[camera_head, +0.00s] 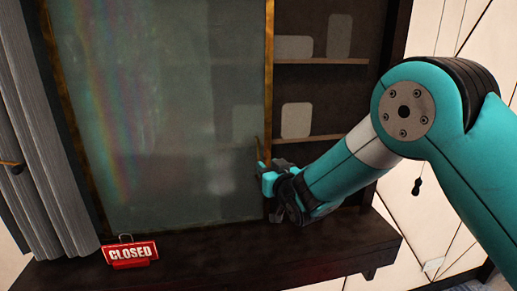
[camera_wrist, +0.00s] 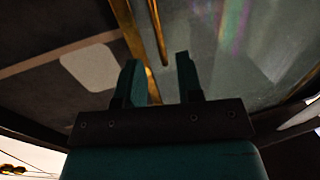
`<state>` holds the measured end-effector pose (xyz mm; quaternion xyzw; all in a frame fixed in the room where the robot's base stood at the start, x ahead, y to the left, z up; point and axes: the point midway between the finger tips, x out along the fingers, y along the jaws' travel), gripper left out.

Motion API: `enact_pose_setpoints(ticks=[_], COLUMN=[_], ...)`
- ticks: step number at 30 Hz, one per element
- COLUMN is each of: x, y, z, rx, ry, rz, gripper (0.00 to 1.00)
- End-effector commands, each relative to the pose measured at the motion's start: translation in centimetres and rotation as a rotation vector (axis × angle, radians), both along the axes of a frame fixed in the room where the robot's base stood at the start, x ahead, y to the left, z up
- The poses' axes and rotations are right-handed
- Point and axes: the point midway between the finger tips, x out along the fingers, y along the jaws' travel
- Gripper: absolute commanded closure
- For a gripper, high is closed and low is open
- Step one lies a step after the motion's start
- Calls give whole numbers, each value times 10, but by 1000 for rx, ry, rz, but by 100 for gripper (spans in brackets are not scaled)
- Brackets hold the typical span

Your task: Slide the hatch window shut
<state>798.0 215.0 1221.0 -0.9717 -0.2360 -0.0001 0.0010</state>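The hatch window (camera_head: 165,120) is a hazy glass pane with an iridescent sheen. It covers the left and middle of the dark-framed opening, and the right part stands open. A brass strip (camera_head: 269,80) runs down its right edge. A thin brass handle (camera_head: 258,148) stands beside that strip. My gripper (camera_head: 266,172) is at the handle's lower end, at the pane's right edge. In the wrist view the two fingers (camera_wrist: 161,72) are apart, and the handle (camera_wrist: 158,35) ends between their tips in the picture. Whether they touch it cannot be told.
Shelves (camera_head: 322,61) with pale rounded panels show through the open right part. A dark sill (camera_head: 220,255) runs below, with a red CLOSED sign (camera_head: 131,253) at its left end. A grey curtain (camera_head: 38,140) hangs at the left.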

Motion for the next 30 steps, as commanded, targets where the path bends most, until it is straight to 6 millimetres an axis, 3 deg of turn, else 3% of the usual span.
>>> enact_pose_setpoints(ticks=[3, 10, 24, 25, 29, 30], x=[22, 51, 62, 62, 62, 62], y=[11, 26, 32, 32, 32, 32], z=[4, 2, 0, 0, 0, 0], rx=[0, 0, 0, 0, 0, 0], ry=[0, 1, 1, 1, 1, 1], rz=[-1, -1, 0, 0, 0, 0], gripper=[66, 66, 66, 69, 99, 100])
